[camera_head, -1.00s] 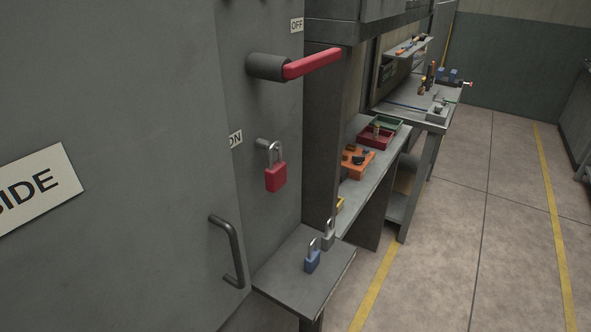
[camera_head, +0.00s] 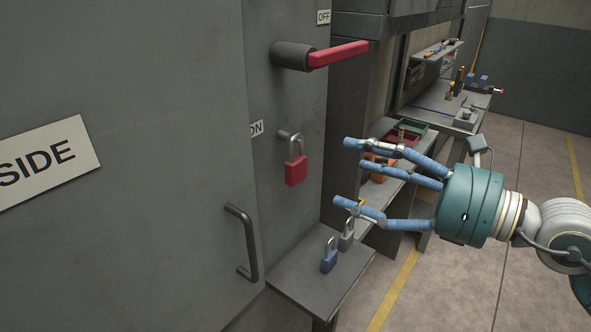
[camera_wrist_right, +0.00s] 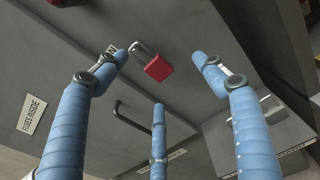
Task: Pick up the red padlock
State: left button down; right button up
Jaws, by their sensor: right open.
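The red padlock (camera_head: 296,169) hangs by its shackle from a peg (camera_head: 284,135) on the grey cabinet, below the red-handled lever. My right gripper (camera_head: 350,175) has blue fingers and is open and empty. In the head view it comes in from the right, its fingertips to the right of the padlock and apart from it. In the right wrist view the padlock (camera_wrist_right: 158,68) shows beyond the spread fingers (camera_wrist_right: 160,75), between the two upper fingertips. My left gripper is not in view.
A red-handled lever (camera_head: 338,54) sticks out above the padlock. A door handle (camera_head: 241,243) is at the lower left. A small shelf (camera_head: 305,285) below holds a blue padlock (camera_head: 329,256) and a grey padlock (camera_head: 346,236). A bench with trays stands behind my right gripper.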

aim_at(297, 166)
jog(key=a+n+p, duration=0.1)
jog(key=a, duration=0.1)
jog(key=a+n+p, duration=0.1)
jog(key=a, duration=0.1)
jog(key=a+n+h+p, duration=0.1)
jog(key=a, duration=0.1)
jog(key=shift+s, duration=0.25)
jog(key=p+x, duration=0.3)
jog(key=x, duration=0.1)
jog(key=shift+w+a+f, duration=0.1)
jog(key=shift+w+a, duration=0.05)
jog(key=shift+w, duration=0.3)
jog(key=shift+w+a+f, duration=0.1)
jog(key=c, duration=1.4)
